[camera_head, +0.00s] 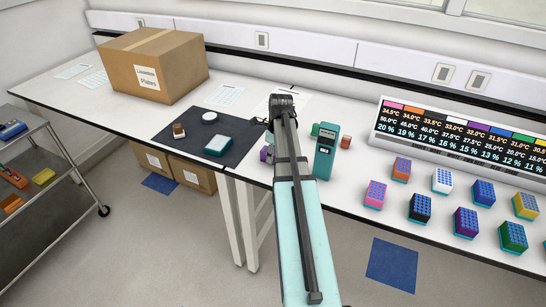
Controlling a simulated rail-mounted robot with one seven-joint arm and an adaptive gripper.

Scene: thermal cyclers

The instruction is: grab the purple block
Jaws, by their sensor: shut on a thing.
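A small purple block (265,153) shows at the left side of my arm, near the table's front edge. My arm covers its right part, so I cannot tell whether it rests on the table or is held. Another purple block (466,222), dotted with holes, stands on the right part of the table among similar blocks. My arm rises from the bottom and hides my gripper, so its jaws and anything between them are out of sight.
A teal device (325,152) stands just right of my arm, near a green block (315,129) and an orange-red block (346,142). A dark mat (190,115) with small items lies left. A cardboard box (155,65), a coloured display (460,130) and a cart (50,170) surround.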

